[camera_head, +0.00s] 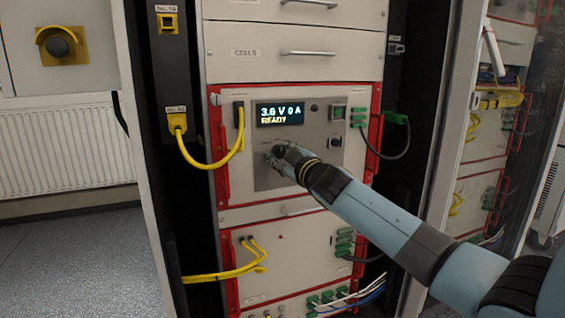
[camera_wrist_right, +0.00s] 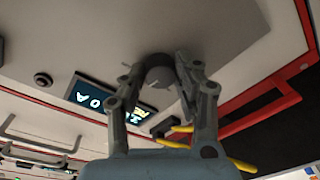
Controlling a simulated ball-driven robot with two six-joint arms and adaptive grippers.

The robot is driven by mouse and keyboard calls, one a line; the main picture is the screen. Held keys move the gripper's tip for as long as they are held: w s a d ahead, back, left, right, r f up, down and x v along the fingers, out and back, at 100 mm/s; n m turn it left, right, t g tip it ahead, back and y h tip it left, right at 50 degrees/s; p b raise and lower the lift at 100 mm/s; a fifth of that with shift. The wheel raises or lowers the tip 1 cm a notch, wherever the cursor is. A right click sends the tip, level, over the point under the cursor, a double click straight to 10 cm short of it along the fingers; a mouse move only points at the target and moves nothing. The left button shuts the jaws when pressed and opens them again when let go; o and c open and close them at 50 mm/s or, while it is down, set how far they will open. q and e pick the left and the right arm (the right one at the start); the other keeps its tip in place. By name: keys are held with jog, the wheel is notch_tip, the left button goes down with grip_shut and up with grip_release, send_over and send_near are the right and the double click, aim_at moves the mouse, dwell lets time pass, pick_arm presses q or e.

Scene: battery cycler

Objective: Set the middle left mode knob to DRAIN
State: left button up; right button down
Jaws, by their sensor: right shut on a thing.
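My right gripper (camera_head: 277,155) reaches in from the right to the lower left of the grey cycler panel (camera_head: 297,112). In the right wrist view its two fingers (camera_wrist_right: 156,84) are shut on a dark round knob (camera_wrist_right: 160,68), one finger on each side. The knob's pointer and mode labels are too small or hidden to read. The display (camera_head: 280,113) above reads "3.6 V 0 A" and "READY". A second, smaller dark knob (camera_head: 336,142) sits at the panel's right. My left gripper is not in view.
Yellow cables (camera_head: 215,163) hang on the left of the red-framed unit, with green connectors (camera_head: 358,118) on the right. Drawers (camera_head: 292,62) lie above. A further cabled unit (camera_head: 290,262) lies below. Cabinet posts stand on both sides.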

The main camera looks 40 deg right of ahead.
jog(key=shift+f+m+b, duration=0.35)
jog(key=shift+m+b, duration=0.45)
jog(key=shift+b, duration=0.05)
jog(key=shift+m+b, duration=0.4)
jog(key=shift+r+m+b, duration=0.1)
jog(key=shift+m+b, duration=1)
jog(key=shift+m, duration=0.3)
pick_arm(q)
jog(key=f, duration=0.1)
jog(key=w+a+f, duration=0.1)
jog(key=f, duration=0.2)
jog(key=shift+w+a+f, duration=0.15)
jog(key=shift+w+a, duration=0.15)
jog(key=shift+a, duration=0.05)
pick_arm(e)
jog(key=shift+h, duration=0.3)
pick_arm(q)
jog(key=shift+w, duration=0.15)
pick_arm(e)
jog(key=shift+r, duration=0.1)
jog(key=c, duration=1)
grip_release()
jog(key=shift+o, duration=0.2)
